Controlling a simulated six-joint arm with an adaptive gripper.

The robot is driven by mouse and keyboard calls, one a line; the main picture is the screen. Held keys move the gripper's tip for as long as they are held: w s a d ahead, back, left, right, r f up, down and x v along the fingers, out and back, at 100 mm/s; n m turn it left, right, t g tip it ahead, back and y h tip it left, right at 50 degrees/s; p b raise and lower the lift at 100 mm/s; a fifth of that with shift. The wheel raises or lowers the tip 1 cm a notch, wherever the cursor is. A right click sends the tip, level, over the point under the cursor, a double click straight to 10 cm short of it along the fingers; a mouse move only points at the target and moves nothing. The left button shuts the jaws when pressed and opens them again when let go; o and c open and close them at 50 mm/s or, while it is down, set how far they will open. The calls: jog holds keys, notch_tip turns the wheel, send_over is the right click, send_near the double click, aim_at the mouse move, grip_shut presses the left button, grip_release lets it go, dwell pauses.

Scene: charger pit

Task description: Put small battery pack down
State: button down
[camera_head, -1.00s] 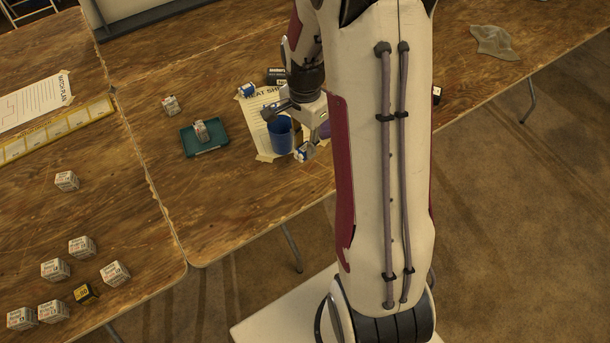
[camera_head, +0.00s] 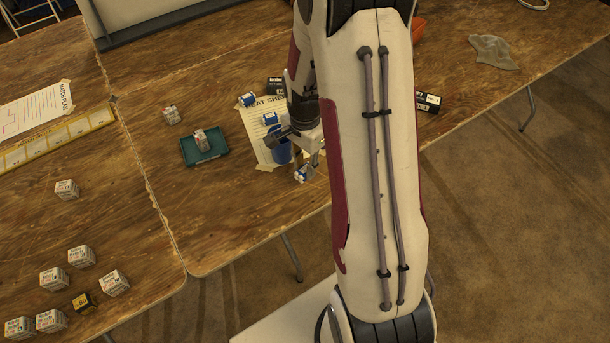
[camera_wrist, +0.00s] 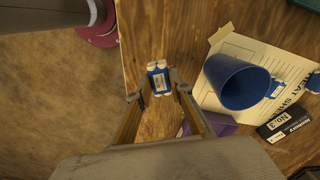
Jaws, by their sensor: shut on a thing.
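The small battery pack (camera_wrist: 157,78), blue with white cell ends, sits between the fingertips of my gripper (camera_wrist: 159,88) in the wrist view. My gripper is shut on it. In the head view my gripper (camera_head: 308,164) holds the battery pack (camera_head: 302,174) near the table's front edge, in front of the blue cup. I cannot tell whether the pack touches the wood. Bare tabletop (camera_wrist: 160,30) shows around it in the wrist view.
The blue cup (camera_wrist: 240,82) stands on the heat sheet (camera_wrist: 258,50), right of my gripper. A black box (camera_wrist: 287,123) and a purple thing (camera_wrist: 215,124) are close. A teal tray (camera_head: 218,157) holds a white box.

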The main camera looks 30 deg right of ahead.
aim_at(305, 169)
dwell(0.3)
jog(key=shift+f, duration=2.35)
jog(key=shift+f, duration=0.2)
jog(key=c, duration=1.8)
grip_release()
jog(key=shift+r, duration=0.2)
jog(key=shift+r, duration=0.75)
jog(key=r, duration=0.2)
jog(key=d+r, duration=0.1)
jog(key=r, duration=0.1)
jog(key=shift+w+r, duration=0.15)
jog(key=shift+r, duration=0.85)
